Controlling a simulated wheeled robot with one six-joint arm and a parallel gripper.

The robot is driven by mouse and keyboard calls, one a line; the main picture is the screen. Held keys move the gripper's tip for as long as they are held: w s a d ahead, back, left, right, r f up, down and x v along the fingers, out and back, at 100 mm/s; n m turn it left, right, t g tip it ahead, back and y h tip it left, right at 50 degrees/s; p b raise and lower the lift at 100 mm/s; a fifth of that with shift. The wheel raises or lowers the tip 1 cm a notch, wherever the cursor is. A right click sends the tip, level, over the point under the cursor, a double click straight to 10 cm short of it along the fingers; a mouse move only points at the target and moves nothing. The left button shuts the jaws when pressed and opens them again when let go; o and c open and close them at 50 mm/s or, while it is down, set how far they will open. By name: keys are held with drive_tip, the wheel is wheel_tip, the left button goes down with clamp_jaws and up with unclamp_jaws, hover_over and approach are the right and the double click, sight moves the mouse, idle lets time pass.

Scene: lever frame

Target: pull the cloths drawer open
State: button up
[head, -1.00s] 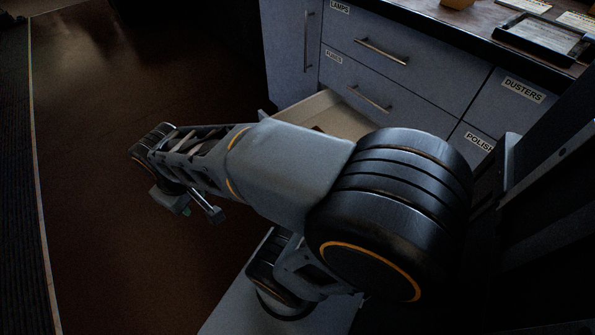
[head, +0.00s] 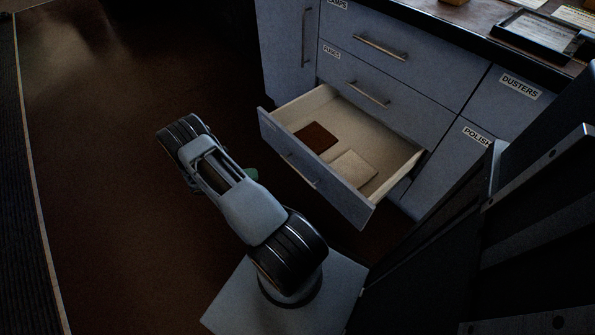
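The bottom drawer (head: 345,193) of the cabinet stands pulled well out, below the drawer labelled FUSES. Its front has a bar handle (head: 300,172); a label at the front's left end is too small to read, so I cannot confirm it says cloths. Inside lie a dark brown folded piece (head: 315,137) and a beige folded piece (head: 353,168). My arm is to the left of the drawer front, apart from the handle in the picture. My gripper is hidden behind my arm, so its fingers do not show.
The FUSES drawer (head: 405,108) and the drawer above it (head: 425,70) are shut. DUSTERS (head: 515,95) and POLISH (head: 455,165) fronts are at the right. A black tray (head: 540,36) lies on the countertop. Brown floor (head: 90,180) at the left is clear.

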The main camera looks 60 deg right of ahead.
sight(298, 171)
drive_tip(key=s+d+f+n+h, duration=0.2)
drive_tip(key=s+f+n+h, duration=0.1)
drive_tip(key=f+n, duration=0.25)
drive_tip(key=shift+m, duration=0.25)
drive_tip(key=x, duration=1.3)
drive_tip(key=shift+s, duration=0.2)
drive_tip(key=shift+c, duration=0.3)
clamp_jaws()
